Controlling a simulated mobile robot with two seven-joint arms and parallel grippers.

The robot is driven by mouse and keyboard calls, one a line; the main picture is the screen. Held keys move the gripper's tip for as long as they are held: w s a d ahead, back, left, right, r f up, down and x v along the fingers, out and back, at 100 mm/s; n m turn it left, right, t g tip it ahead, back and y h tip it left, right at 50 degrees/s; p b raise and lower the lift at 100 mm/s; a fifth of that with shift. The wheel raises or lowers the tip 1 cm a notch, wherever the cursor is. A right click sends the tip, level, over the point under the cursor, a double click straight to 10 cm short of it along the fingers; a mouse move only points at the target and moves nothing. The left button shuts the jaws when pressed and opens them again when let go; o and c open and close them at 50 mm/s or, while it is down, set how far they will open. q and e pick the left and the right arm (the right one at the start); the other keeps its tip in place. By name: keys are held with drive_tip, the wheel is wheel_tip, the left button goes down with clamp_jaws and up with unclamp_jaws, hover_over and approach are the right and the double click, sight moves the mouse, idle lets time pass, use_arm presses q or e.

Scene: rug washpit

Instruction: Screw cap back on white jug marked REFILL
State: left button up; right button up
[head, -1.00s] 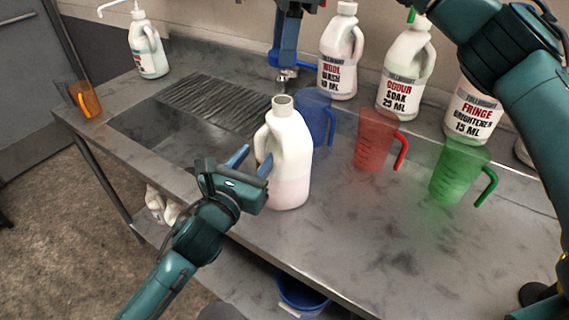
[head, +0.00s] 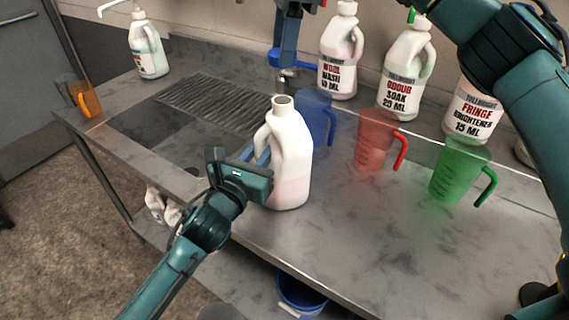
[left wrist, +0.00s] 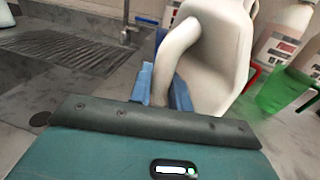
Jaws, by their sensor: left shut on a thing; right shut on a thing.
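The white jug (head: 290,160) stands upright on the steel bench, with pinkish liquid low inside and its neck open and uncapped. No REFILL mark shows on the side facing me. My left gripper (head: 262,157) is shut on the jug's handle; in the left wrist view its blue fingers (left wrist: 165,88) are at the handle (left wrist: 170,60). My right gripper (head: 287,60) hangs beyond and above the jug's mouth, blue fingers pointing down, shut. What it holds is mostly hidden and looks like the cap; the tap area behind makes this hard to tell.
A blue measuring cup (head: 318,118) stands close behind the jug, with red (head: 376,140) and green (head: 458,170) cups to the right. Several labelled bottles line the wall. A sink with a ribbed drainer (head: 212,103) lies left. The front right bench is clear.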

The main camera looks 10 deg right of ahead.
idle(0.4)
drive_tip(key=shift+f, duration=2.5)
drive_tip(key=shift+f, duration=0.9)
drive_tip(key=shift+f, duration=0.55)
